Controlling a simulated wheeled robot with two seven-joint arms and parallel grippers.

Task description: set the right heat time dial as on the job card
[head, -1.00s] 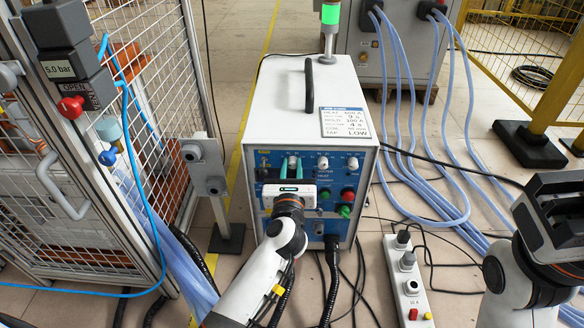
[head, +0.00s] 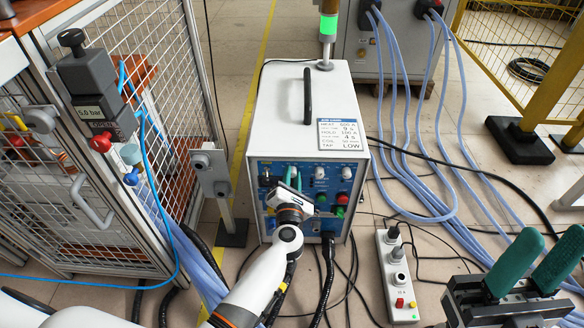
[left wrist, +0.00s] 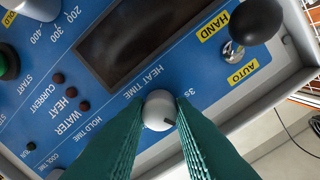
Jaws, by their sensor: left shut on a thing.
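The job card (head: 343,134) lies on top of the white heater (head: 273,118); its small print seems to read 9 s for heat time, 4 s for hold time and tap LOW. My left gripper (head: 293,177) is at the blue front panel. In the left wrist view my green fingers (left wrist: 161,118) are shut on the round pale heat time dial (left wrist: 159,104), beside the HEAT TIME print and a "3 s" mark. A short dark line shows on the dial, but its setting is unclear. My right gripper (head: 551,246) is open and empty at lower right.
In the left wrist view a HAND/AUTO switch (left wrist: 234,50), a dark display (left wrist: 128,38) and a round knob (left wrist: 256,20) are near the fingers. A power strip (head: 397,275) stands right of the heater, with cables around it. A mesh cage (head: 150,80) stands left.

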